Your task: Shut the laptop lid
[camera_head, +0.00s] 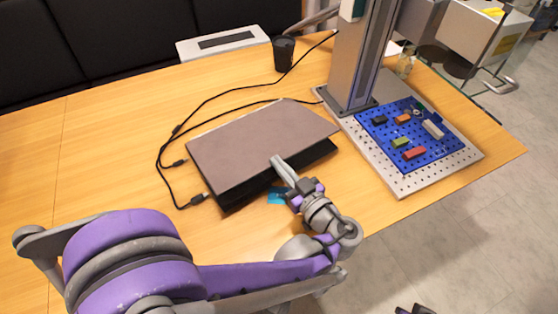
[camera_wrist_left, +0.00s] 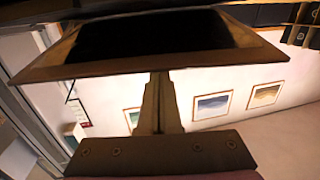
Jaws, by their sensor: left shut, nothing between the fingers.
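The laptop (camera_head: 255,145) lies on the wooden table in the head view, its grey-brown lid folded low over the black base (camera_head: 235,198). The base shows below the lid's near edge, and the lid looks slightly raised there. My left gripper (camera_head: 277,162) is shut and empty, its fingertips at the lid's near edge, seeming to touch it. In the left wrist view its shut fingers (camera_wrist_left: 158,85) reach a brown-framed dark panel (camera_wrist_left: 150,35), apparently the lid. A dark piece at the bottom of the head view may be my right gripper (camera_head: 415,309); its jaws cannot be made out.
Black cables (camera_head: 165,155) loop left of and behind the laptop. A blue pegboard (camera_head: 410,130) with several coloured blocks lies on a metal plate by a grey column (camera_head: 360,60) at right. A black cup (camera_head: 283,53) stands behind. The table's left is clear.

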